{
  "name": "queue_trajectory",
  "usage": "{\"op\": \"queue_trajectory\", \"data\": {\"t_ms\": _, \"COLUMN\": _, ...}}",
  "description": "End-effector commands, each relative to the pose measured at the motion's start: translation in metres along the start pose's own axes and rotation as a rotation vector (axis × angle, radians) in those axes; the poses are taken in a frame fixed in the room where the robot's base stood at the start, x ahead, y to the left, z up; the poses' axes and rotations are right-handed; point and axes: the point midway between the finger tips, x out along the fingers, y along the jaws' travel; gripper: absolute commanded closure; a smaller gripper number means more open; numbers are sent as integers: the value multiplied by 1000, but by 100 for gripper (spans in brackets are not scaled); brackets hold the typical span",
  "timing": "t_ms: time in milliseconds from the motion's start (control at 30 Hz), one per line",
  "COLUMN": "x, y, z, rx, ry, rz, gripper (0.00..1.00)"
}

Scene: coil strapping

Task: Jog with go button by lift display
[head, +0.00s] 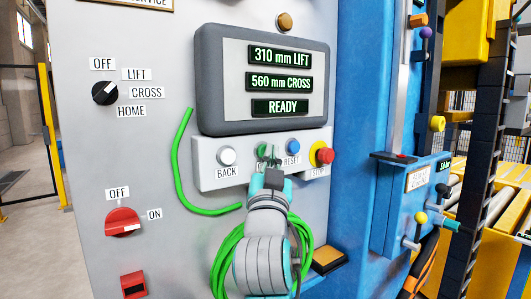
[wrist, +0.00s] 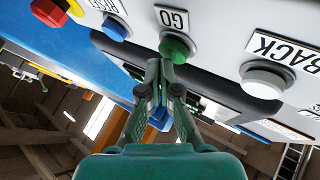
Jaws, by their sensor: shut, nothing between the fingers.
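The display (head: 280,80) reads 310 mm LIFT, 560 mm CROSS and READY. The green GO button (wrist: 175,48) is in the wrist view, under its GO label; in the head view my gripper mostly hides it. My gripper (head: 271,160) is shut and empty in front of the button strip. In the wrist view its fingertips (wrist: 160,66) are close beside the green button; I cannot tell whether they touch it. The black selector knob (head: 105,93) has its white mark toward the upper right, near LIFT.
A white BACK button (head: 227,156) is left of GO; a blue RESET button (head: 293,146) and a red STOP button (head: 325,155) are right. A red switch (head: 123,222) points near ON. A coiled green cable (head: 222,262) hangs behind my arm.

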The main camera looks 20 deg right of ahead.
Motion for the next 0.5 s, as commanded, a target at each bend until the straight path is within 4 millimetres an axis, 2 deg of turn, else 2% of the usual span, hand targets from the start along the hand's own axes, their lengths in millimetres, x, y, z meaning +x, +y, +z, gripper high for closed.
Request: {"op": "queue_trajectory", "data": {"t_ms": 500, "x": 4, "y": -3, "z": 3, "rx": 0, "ry": 0, "rz": 0, "gripper": 100}}
